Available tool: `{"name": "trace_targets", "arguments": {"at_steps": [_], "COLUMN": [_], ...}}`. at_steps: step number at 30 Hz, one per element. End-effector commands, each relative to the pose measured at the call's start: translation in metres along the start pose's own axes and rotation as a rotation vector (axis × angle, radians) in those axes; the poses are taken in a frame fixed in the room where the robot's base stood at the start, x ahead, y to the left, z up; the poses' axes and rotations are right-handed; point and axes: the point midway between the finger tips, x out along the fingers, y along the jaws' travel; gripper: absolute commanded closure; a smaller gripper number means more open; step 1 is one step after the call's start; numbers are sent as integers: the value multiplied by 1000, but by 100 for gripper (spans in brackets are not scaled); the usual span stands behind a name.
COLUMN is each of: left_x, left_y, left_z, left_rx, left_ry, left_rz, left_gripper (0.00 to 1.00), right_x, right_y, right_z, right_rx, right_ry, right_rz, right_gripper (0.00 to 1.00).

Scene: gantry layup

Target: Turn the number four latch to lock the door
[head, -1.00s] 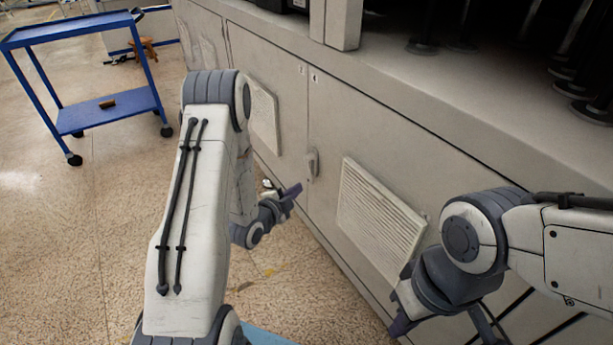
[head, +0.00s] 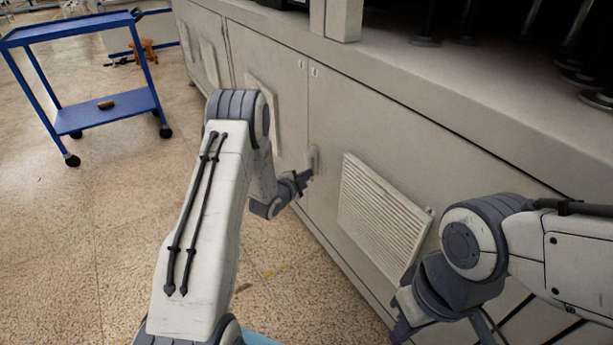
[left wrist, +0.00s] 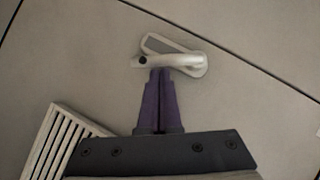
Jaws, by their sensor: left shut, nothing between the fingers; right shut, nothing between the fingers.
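The latch (head: 314,157) is a small pale handle on the grey cabinet door, beside the door seam. In the left wrist view the latch (left wrist: 172,59) shows its metal lever lying nearly level across an angled backplate. My left gripper (head: 308,174) is shut and empty, its tips just below the latch. In the left wrist view the purple fingers (left wrist: 160,72) are together, and their tips meet or nearly meet the lever's lower edge; I cannot tell whether they touch. My right gripper (head: 402,338) is low at the right, shut and empty, partly cut off by the frame. No number is readable.
A louvred vent (head: 380,215) sits right of the latch, and another vent (head: 262,112) is partly behind my left arm. A blue cart (head: 108,116) stands at the left on open speckled floor (head: 120,210). A ledge (head: 450,90) runs above the doors.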

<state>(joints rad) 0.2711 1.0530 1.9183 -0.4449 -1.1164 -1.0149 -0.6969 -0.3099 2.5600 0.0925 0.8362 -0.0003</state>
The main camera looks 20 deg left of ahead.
Motion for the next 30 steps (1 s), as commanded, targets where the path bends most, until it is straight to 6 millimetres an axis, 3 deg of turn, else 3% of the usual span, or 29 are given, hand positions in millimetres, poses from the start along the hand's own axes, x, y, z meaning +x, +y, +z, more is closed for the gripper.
{"name": "trace_targets", "arguments": {"at_steps": [23,30], "left_x": [4,7], "left_y": [6,10], "left_z": [6,12], "left_rx": [94,166], "left_ry": [0,-1], "left_rz": [-63,-112], "left_gripper": [100,100], "right_x": [23,42], "right_y": [2,3], "right_z": [1,2], "right_rx": [0,0], "right_ry": [0,0], "right_rz": [0,0], "right_gripper": [100,100]}}
